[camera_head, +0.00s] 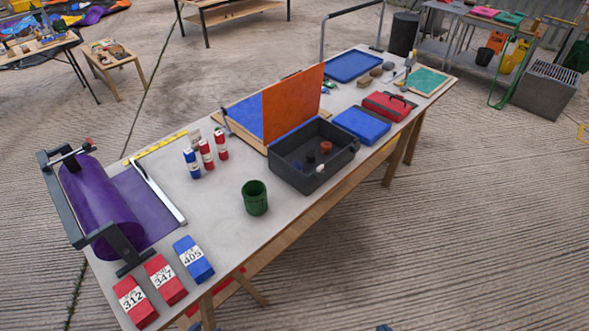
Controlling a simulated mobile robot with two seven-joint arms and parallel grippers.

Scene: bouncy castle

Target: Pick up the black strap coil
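A dark open case (338,163) stands near the middle of the long table. Inside it are a small dark round piece (311,157), a dark blue piece (297,165) and an orange-red round piece (326,147). The dark round piece may be the black strap coil, but it is too small to tell. No other clear strap coil shows on the table. Neither of my grippers can be made out; only a small dark shape shows at the bottom edge, too cut off to identify.
The long table (225,200) holds a green cup (255,198) in front of the case, an upright orange panel (293,104) behind it, and a blue flat box (362,126) and red case (389,106) to its right. A purple roll (98,205) stands at left. Bare tabletop surrounds the cup.

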